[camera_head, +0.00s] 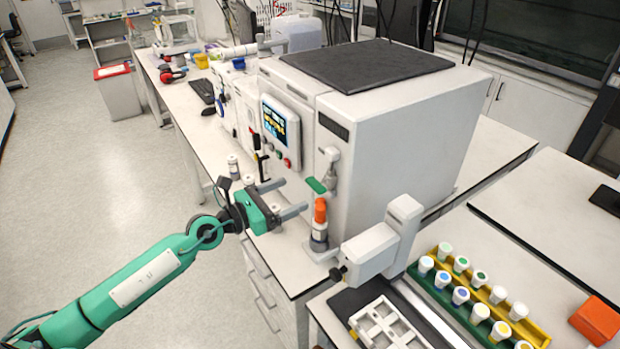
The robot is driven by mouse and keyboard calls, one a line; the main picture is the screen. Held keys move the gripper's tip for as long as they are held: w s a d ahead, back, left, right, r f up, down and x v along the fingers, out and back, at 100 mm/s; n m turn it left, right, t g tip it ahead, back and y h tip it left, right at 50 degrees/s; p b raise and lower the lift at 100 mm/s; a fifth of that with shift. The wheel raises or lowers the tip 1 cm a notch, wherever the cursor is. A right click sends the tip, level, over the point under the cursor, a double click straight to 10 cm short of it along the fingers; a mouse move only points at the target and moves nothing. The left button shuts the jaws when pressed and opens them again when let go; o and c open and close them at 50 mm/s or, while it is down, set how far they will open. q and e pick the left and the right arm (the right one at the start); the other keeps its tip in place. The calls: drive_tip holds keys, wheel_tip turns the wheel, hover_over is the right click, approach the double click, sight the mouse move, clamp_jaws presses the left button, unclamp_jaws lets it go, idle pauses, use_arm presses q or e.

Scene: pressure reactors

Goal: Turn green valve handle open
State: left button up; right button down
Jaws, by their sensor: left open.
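The green valve handle (316,185) is a small flat lever on the front of the large white reactor machine (400,150), below a grey-white fitting (331,165). My left gripper (295,196) comes in from the left with a green body and two grey fingers. The fingers are apart with nothing between them. Their tips point right, just to the left of the handle and a little lower in the picture. I cannot tell whether either finger touches it. My right gripper is not in view.
An orange-capped bottle (320,222) stands just below the handle. A white device (370,250) stands beside it at the right. A green and yellow rack (470,300) of capped vials is at the lower right. Open floor (120,190) lies left of the bench.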

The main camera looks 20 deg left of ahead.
sight(311, 185)
use_arm(q)
drive_tip(key=p+x, duration=0.1)
drive_tip(key=x, duration=0.4)
drive_tip(key=shift+w+d+r+p, duration=0.1)
drive_tip(key=shift+w+d+p, duration=0.1)
drive_tip(key=shift+p, duration=0.1)
drive_tip(key=shift+w+d, duration=0.35)
drive_tip(key=shift+w, duration=0.15)
drive_tip(key=c, duration=1)
